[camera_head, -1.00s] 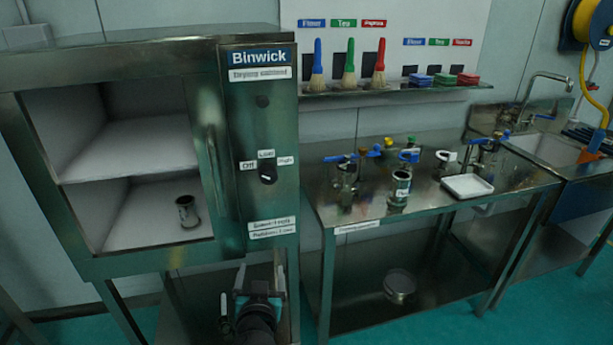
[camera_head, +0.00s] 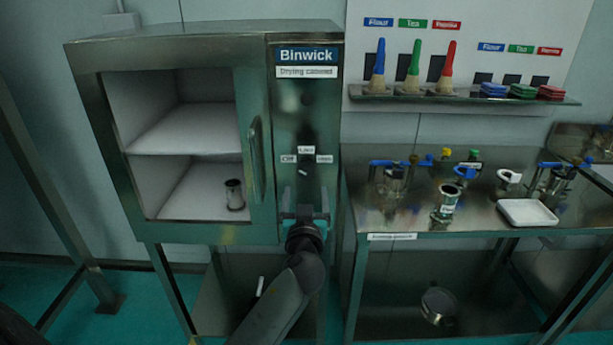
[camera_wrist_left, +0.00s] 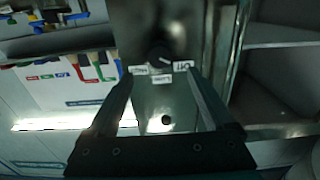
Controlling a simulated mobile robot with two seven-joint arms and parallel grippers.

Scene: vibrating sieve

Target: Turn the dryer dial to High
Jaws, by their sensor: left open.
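The dryer dial (camera_head: 305,171) is a dark round knob on the front panel of the drying cabinet (camera_head: 307,115), below the Binwick sign. Small white labels for Off (camera_head: 288,159), Low (camera_head: 306,149) and High (camera_head: 325,159) surround it. A pale mark shows on the knob, but its exact setting is too small to tell. My left gripper (camera_head: 304,212) is just below the dial, pointing at the panel. In the left wrist view the dial (camera_wrist_left: 160,56) appears upside down, beyond and between the open, empty fingers (camera_wrist_left: 160,78). My right gripper is out of view.
The cabinet's door handle (camera_head: 256,160) stands out left of the dial. A metal cup (camera_head: 234,195) sits on the lower shelf inside. To the right, a steel table (camera_head: 400,225) holds sieve parts and a white tray (camera_head: 527,213). Brushes (camera_head: 413,70) stand on a wall shelf.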

